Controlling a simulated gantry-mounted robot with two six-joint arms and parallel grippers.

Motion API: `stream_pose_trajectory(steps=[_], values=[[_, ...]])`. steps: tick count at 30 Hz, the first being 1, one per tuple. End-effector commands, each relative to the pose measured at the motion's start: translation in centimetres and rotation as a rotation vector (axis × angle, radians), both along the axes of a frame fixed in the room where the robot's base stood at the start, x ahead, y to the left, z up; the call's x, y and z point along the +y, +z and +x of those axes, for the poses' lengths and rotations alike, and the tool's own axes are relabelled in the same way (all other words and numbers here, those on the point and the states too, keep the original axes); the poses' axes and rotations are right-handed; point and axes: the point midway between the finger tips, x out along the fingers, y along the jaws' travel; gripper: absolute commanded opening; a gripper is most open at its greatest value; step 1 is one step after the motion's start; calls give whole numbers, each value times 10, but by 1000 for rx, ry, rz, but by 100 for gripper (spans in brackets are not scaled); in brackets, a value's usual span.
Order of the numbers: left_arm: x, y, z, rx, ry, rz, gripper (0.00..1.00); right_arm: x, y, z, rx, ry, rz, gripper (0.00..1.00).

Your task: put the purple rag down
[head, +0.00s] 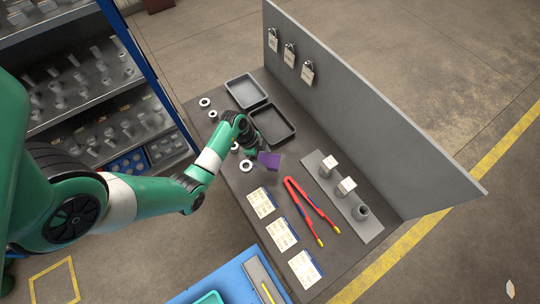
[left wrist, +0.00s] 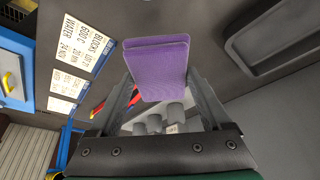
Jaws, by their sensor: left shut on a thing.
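The purple rag (head: 269,161) is a small folded block of cloth. In the head view it is at the end of my left arm, over the dark bench between the trays and the white cards. In the left wrist view the rag (left wrist: 158,68) sits between the two fingers of my left gripper (left wrist: 162,95), which is shut on it. The head view shows my left gripper (head: 254,153) mostly hidden behind its own wrist. I cannot tell whether the rag touches the bench. My right gripper is in neither view.
Two trays, one grey (head: 246,91) and one dark (head: 272,124), lie behind the rag. White rings (head: 246,166) lie near the gripper. Red-handled tongs (head: 309,208), cards (head: 282,233) and a grey plate (head: 345,205) with metal blocks lie nearer. A grey panel (head: 350,105) walls the right side.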

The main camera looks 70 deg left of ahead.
Motion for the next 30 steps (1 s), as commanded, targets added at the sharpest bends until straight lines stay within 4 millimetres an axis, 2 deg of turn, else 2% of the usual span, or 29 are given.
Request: stream_pose_trajectory(steps=[1,3,11,18,29,30], values=[[5,-19,8,1,-1,-2,29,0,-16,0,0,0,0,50],[11,-29,16,1,-1,-2,29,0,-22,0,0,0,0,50],[17,-38,25,-1,-1,0,29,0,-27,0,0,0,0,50],[19,-72,28,1,1,-1,29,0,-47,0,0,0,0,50],[19,-75,27,0,0,-1,29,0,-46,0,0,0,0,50],[19,-75,27,0,0,0,85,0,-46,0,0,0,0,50]])
